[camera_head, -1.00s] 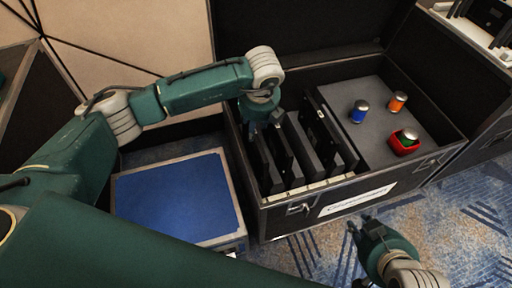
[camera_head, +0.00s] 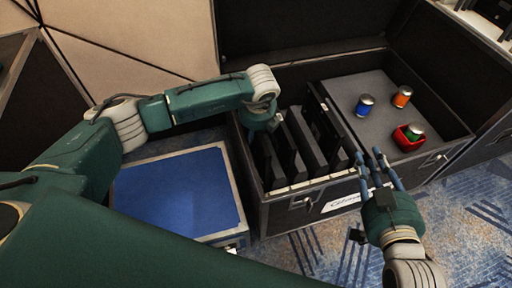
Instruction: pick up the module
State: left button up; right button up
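Several dark flat modules (camera_head: 292,153) stand upright in a row of slots in the left part of an open black flight case (camera_head: 345,198). My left gripper (camera_head: 266,125) points down over the left end of the row; its fingers are mostly hidden, so I cannot tell whether it is open or holds anything.

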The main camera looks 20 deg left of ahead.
pick_arm(q)
jog(key=shift+f, duration=0.3)
grip_shut()
jog(key=shift+w+r, duration=0.1)
jog(key=shift+r, duration=0.1)
